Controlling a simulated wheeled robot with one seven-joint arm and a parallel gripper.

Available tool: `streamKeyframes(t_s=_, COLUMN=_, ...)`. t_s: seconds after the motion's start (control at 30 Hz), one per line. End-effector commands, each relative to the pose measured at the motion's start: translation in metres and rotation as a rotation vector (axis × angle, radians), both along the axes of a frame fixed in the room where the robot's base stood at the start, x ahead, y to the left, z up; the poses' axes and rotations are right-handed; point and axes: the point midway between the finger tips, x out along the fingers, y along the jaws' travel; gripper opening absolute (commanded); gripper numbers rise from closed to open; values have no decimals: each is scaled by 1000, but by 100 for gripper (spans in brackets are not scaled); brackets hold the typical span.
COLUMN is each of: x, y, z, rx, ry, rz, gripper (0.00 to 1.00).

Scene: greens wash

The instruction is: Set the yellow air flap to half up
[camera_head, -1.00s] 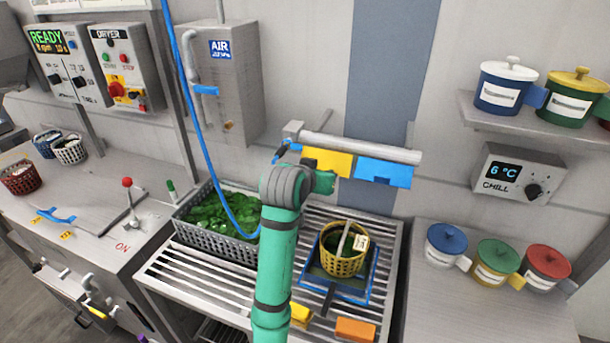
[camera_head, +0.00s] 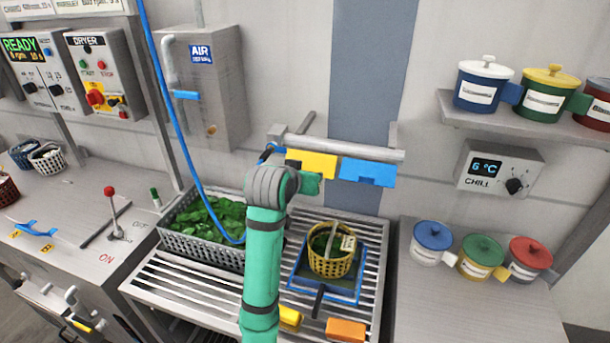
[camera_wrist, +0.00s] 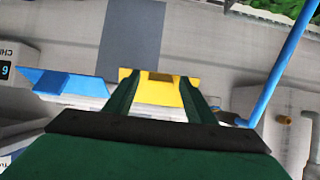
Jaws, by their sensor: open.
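The yellow air flap (camera_head: 312,161) sits under a grey horizontal pipe (camera_head: 350,148) on the wall, left of a blue flap (camera_head: 367,171). It shows a broad front face; its exact tilt is hard to tell. My gripper (camera_head: 312,183) is just in front of its lower part, and my green arm hides some of what lies below. In the wrist view the yellow flap (camera_wrist: 160,92) lies between and beyond the two open green fingers (camera_wrist: 160,98). The blue flap (camera_wrist: 65,82) is to the left there. I cannot tell whether the fingers touch the yellow flap.
Below, a grey crate of greens (camera_head: 200,228) and a yellow basket (camera_head: 330,262) stand on the slatted rack. A blue hose (camera_head: 172,110) hangs left of my arm. A shelf (camera_head: 520,120) with lidded pots and the chill box (camera_head: 498,168) are at the right.

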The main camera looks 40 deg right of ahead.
Motion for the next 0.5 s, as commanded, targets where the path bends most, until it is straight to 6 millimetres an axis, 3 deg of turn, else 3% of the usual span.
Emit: streamKeyframes(t_s=0.5, x=-41, y=58, z=41, rx=-2, ry=-3, rz=0, gripper=50)
